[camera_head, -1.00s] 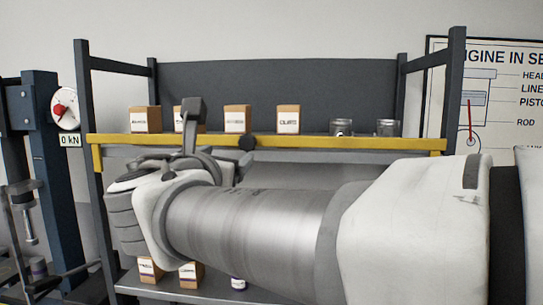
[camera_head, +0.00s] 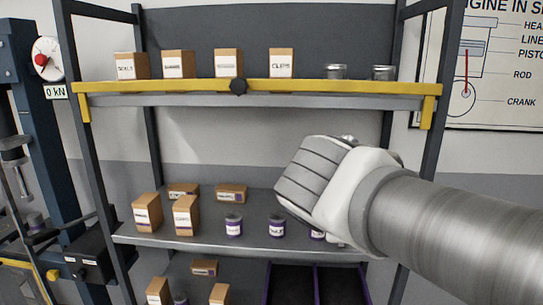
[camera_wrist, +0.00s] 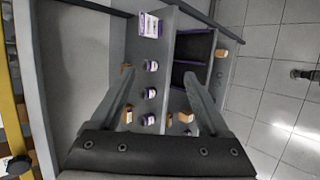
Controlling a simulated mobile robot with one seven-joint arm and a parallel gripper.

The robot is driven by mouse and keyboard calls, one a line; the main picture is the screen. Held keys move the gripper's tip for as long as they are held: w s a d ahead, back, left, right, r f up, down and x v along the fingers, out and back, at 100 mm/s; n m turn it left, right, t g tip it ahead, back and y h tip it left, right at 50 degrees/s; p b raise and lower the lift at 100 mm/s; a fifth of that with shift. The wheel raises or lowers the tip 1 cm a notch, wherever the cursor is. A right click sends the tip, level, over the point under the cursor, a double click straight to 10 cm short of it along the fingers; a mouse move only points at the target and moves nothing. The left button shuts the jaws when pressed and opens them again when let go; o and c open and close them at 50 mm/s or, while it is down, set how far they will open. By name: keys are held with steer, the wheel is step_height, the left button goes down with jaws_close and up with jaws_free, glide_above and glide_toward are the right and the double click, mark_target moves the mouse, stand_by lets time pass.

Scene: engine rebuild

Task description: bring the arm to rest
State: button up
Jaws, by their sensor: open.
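My arm reaches in from the right of the head view, and its pale wrist (camera_head: 350,190) is in front of the shelf rack, covering part of the middle shelf's right side. The fingers are hidden behind the wrist in that view. In the wrist view my gripper (camera_wrist: 158,76) has its two dark fingers spread apart with nothing held between them. Beyond the fingers that view shows the shelves sideways, with purple-banded jars and boxes, and the tiled floor.
The rack's yellow-edged top shelf (camera_head: 200,87) holds several cartons and two metal pistons. The middle shelf (camera_head: 160,235) holds cartons and jars (camera_head: 233,225). Below is a dark purple-edged bin (camera_head: 290,285). A blue press (camera_head: 45,130) stands left. An engine poster (camera_head: 500,70) hangs right.

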steer(key=s+d+f+m+g+y+b, duration=0.1)
steer(key=s+f+m+g+y, duration=0.2)
steer(key=s+f+m, duration=0.8)
steer(key=shift+s+d+f+m+y+b, duration=0.25)
steer(key=shift+f+m+y, duration=0.65)
steer(key=shift+m, duration=1.3)
steer(key=shift+s+a+r, duration=0.1)
steer(key=shift+r, duration=0.05)
